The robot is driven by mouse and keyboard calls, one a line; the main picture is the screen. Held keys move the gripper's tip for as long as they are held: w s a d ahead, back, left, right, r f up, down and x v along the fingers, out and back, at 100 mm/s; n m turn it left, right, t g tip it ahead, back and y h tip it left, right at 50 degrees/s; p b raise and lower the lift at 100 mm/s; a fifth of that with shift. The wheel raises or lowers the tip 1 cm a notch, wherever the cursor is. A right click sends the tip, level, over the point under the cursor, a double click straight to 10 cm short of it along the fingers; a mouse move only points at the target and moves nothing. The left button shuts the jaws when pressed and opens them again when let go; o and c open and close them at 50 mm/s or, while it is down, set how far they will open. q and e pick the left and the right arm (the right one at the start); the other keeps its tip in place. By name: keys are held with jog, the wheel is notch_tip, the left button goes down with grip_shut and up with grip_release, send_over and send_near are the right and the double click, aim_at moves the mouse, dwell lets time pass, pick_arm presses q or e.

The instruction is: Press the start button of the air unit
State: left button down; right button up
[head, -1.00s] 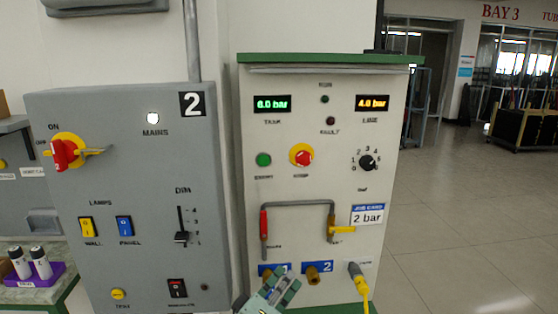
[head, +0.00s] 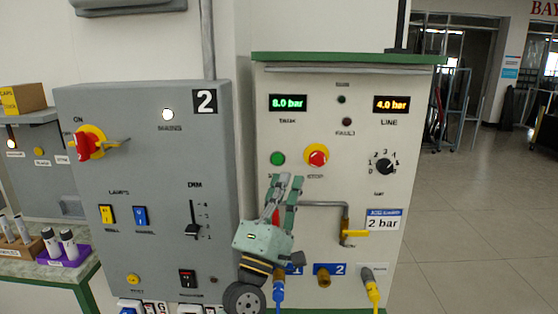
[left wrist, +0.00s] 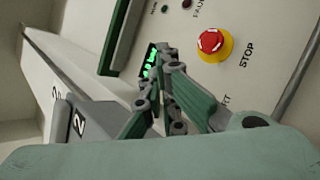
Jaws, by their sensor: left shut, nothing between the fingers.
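The air unit (head: 410,85) is a pale panel with a green top edge. Its round green start button (head: 278,159) is at the left, beside the red stop button (head: 317,156) on a yellow ring, which also shows in the left wrist view (left wrist: 210,41). My left gripper (head: 284,178) is shut and empty, fingers pointing up, its tips just below the start button in the head view. Whether they touch the panel cannot be told. In the left wrist view my gripper (left wrist: 163,62) hides the start button; part of its label shows. My right gripper is not in view.
A red-handled valve sits partly behind my left gripper. A pipe and yellow-handled valve (head: 354,234) stick out to its right. A grey switch panel (head: 150,200) stands left. Below are a blue hose plug (head: 278,288) and a yellow one (head: 373,285).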

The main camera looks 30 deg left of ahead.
aim_at(278, 159)
pick_arm(q)
jog(key=shift+w, duration=0.1)
jog(key=w+a+b, duration=0.4)
jog(key=w, duration=0.3)
jog(key=shift+w+a, duration=0.2)
jog(key=shift+a, duration=0.1)
dwell(1.2)
jog(key=shift+w, duration=0.1)
jog(key=shift+w+a+b, duration=0.2)
jog(key=shift+w+b, duration=0.1)
jog(key=shift+b, duration=0.05)
